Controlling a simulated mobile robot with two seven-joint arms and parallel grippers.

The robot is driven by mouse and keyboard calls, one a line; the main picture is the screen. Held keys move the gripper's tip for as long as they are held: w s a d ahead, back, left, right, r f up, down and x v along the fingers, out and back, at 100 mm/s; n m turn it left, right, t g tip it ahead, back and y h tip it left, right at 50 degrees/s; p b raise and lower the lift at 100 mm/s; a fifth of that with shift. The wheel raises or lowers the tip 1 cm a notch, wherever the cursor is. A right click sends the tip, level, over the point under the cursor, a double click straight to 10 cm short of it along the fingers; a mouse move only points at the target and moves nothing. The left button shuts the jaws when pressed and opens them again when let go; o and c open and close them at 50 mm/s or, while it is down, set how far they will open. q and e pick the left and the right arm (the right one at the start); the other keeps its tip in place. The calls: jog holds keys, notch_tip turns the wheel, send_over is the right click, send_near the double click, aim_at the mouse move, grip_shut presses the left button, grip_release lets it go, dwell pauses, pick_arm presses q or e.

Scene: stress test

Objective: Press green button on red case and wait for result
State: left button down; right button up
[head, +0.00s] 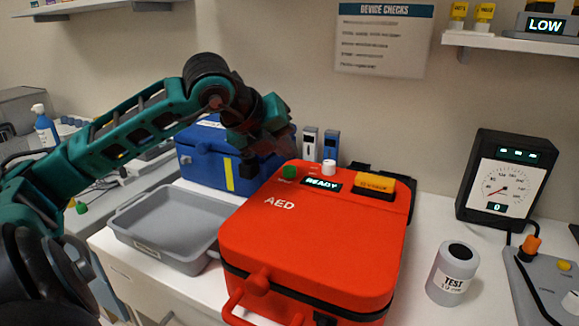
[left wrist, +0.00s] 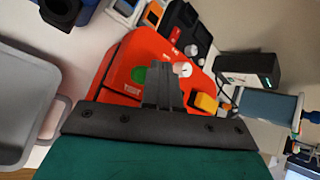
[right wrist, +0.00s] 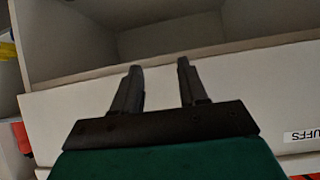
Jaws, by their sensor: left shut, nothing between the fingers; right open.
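The red AED case (head: 315,235) sits closed on the white counter. Its green button (head: 289,172) is at the back left of the top, beside a lit display (head: 321,183) reading "READY". My left gripper (head: 282,150) is over the back left of the case, near the green button. In the left wrist view its fingers (left wrist: 160,72) are shut and empty, and the green button (left wrist: 139,75) shows just left of them. I see no contact with the button. My right gripper (right wrist: 157,75) is open and empty, facing a pale cabinet with open shelf space.
A white knob (head: 329,167) and a yellow-orange part (head: 375,185) are on the case top. A grey tray (head: 170,222) is left of the case and a blue case (head: 215,155) behind it. A labelled jar (head: 453,275) and a gauge (head: 503,180) stand to the right.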

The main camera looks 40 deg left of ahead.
pick_arm(q)
jog(key=shift+f+b, duration=0.5)
jog(key=shift+b, duration=0.15)
jog(key=shift+f+b, duration=0.45)
jog(key=shift+b, duration=0.1)
dwell(0.5)
dwell(0.4)
jog(key=shift+r+p, duration=0.6)
jog(key=shift+r, duration=0.35)
